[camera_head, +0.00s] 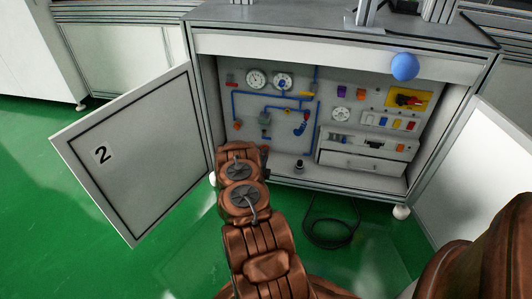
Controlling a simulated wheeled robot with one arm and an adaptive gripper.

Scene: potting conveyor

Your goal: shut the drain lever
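The open cabinet (207,100) holds a panel with blue pipes and several small fittings. A small blue and red lever-like fitting (301,124) sits on the pipework, right of a grey-green valve body (265,118). A yellow fitting (306,95) lies on the pipe above. No label is readable, so I cannot tell which one is the drain lever. My copper-coloured arm reaches up from below to the cabinet's lower left. My gripper (265,158) is a small dark shape at its end, below and left of the blue and red fitting, apparently apart from it. Its fingers are mostly hidden.
The left door (130,150), marked 2, and the right door (485,150) stand open. Two gauges (257,79) and a red switch on a yellow plate (409,99) are on the panel. A blue ball (405,66) shows at the top edge. A black cable (331,232) lies on the floor.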

